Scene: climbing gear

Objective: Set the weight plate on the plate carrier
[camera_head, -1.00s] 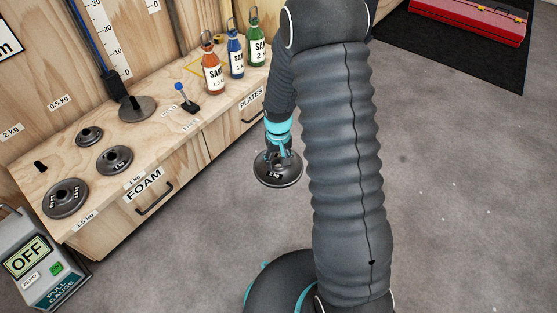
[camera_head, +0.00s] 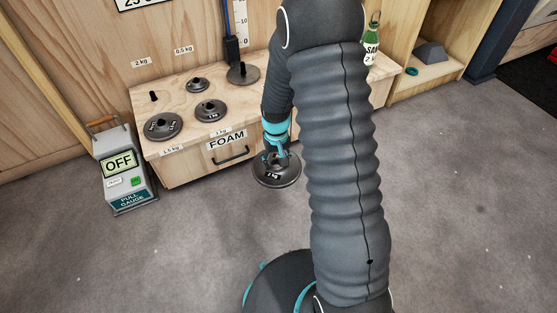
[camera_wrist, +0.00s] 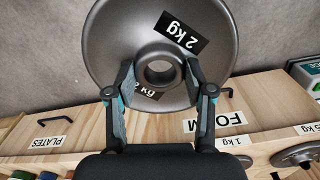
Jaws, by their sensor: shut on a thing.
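A dark grey round weight plate (camera_head: 277,173) hangs in my gripper (camera_head: 278,152), over the floor in front of the bench. In the wrist view the weight plate (camera_wrist: 110,40) reads "2 kg", and the fingers of my gripper (camera_wrist: 159,78) are shut on its raised hub, around the centre hole. A grey disc (camera_head: 243,76) stands at the back of the bench under a dark upright bar; it looks like the plate carrier, but I cannot tell for sure. My arm hides part of the bench to its right.
The wooden bench (camera_head: 175,92) has several plates: one at the 1.5 kg label (camera_head: 163,126), one at 1 kg (camera_head: 210,110), a small one (camera_head: 197,85). A bare peg (camera_head: 153,96) stands near the 2 kg label. A pull gauge (camera_head: 125,168) stands left. The floor in front is clear.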

